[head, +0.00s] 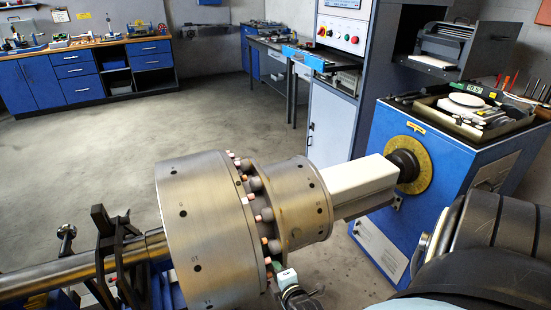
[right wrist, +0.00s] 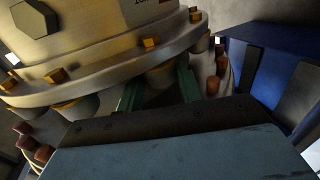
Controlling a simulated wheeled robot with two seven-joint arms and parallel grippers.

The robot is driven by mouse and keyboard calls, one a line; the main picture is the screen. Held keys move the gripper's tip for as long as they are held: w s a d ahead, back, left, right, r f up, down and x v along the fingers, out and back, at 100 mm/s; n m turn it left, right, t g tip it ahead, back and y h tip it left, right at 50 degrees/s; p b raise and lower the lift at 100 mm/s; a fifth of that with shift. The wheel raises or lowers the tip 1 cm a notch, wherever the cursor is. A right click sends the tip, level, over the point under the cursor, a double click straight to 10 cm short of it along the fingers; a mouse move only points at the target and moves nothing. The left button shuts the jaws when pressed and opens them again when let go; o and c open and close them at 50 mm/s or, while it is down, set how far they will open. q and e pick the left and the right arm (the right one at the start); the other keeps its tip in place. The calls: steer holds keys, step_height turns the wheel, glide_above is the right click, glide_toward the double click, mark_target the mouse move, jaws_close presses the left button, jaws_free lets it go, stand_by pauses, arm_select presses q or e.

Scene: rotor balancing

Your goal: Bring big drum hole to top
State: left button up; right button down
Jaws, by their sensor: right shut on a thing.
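The big drum (head: 205,235) is a brushed-metal cylinder on a horizontal shaft (head: 70,278). A ring of copper-tipped pins and grey bushings lies between the drums. My right gripper (head: 284,277) is at the lower edge of this ring. In the right wrist view its green fingers (right wrist: 160,86) are shut around a grey bushing (right wrist: 160,75) under a metal flange. My left gripper is not in view.
A white block-like housing (head: 358,185) joins the small drum to a blue machine cabinet (head: 440,190) with a yellow dial (head: 411,166). A dark bracket (head: 112,240) stands by the shaft. Blue workbenches (head: 90,75) line the back, with open floor before them.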

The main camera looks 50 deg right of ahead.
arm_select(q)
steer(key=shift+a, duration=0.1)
arm_select(e)
steer(key=shift+w+d+r, duration=0.15)
steer(key=shift+w+r, duration=0.15)
steer(key=shift+r, duration=0.1)
steer(key=c, duration=1.1)
jaws_free()
steer(key=shift+c, duration=0.2)
steer(key=shift+o, duration=1)
steer(key=shift+f, duration=0.1)
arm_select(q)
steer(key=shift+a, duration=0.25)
arm_select(e)
steer(key=shift+s+f, duration=0.1)
arm_select(q)
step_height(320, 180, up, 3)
steer(key=p, duration=0.3)
arm_select(e)
steer(key=v, duration=1.3)
steer(key=shift+s, duration=0.2)
